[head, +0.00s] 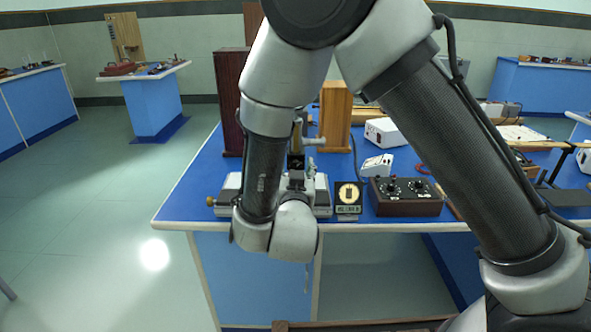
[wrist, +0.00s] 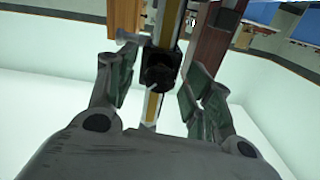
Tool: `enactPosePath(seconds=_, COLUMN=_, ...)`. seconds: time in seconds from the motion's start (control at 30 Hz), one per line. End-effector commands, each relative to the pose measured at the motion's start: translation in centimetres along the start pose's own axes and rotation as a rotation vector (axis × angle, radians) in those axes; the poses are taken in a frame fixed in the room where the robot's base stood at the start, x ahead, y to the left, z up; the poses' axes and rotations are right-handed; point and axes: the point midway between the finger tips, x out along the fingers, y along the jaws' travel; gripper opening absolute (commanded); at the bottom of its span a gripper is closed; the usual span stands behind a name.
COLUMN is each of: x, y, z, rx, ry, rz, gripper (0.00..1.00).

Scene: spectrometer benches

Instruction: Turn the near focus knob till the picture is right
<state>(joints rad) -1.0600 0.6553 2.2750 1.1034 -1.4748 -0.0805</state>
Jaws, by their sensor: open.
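My gripper (wrist: 160,88) is open in the wrist view, one finger on each side of a dark round knob (wrist: 158,72). The knob sits on a black block on a pale and brass-coloured bar. I see gaps between the fingers and the knob; whether they touch is hard to tell. In the head view my wrist hides the fingers and most of the grey instrument (head: 321,196) on the blue bench. A small black display (head: 348,197) right of it shows a cream oval with a dark upright mark; its lettering is too small to read.
A brass knob (head: 211,201) sticks out at the instrument's left. A dark control box (head: 405,197) with dials stands right of the display, a small white box (head: 377,165) behind. A dark tall block (head: 231,100) and a wooden block (head: 335,117) stand behind. The floor at left is clear.

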Motion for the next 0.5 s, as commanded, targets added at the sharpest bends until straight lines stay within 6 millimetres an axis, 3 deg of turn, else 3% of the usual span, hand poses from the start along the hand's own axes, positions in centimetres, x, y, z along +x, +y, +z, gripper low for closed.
enactPosePath(seconds=0.17, x=-0.01, y=-0.01, z=0.01, rx=0.0, ry=0.0, rz=0.0, gripper=0.51)
enactPosePath(seconds=0.4, x=-0.03, y=-0.01, z=0.0, rx=0.0, ry=0.0, rz=0.0, gripper=0.08)
enactPosePath(seconds=0.5, x=-0.04, y=-0.01, z=0.0, rx=0.0, ry=0.0, rz=0.0, gripper=0.05)
